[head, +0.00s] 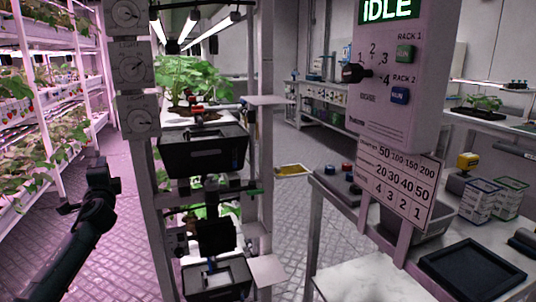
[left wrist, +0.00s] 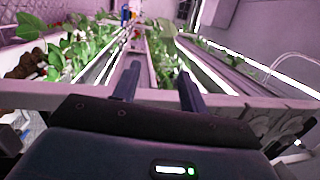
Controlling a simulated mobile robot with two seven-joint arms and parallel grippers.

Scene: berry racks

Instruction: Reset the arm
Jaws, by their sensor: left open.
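My left arm (head: 78,232) comes in from the lower left in the head view and is raised over the aisle floor, left of the near rack's post. My left gripper (left wrist: 160,82) is open in the left wrist view, its two dark fingers apart with nothing between them. A pale rack edge (left wrist: 50,96) and rows of green plants (left wrist: 160,45) lie beyond the fingers; I cannot tell the gap to them. My right gripper is not in view.
A near rack carries dark trays (head: 203,152) and dial boxes (head: 138,115). A control box reading IDLE (head: 395,120) stands above a bench with a black tray (head: 472,268). Planted shelves (head: 50,70) line the left. The tiled aisle floor (head: 130,190) is open.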

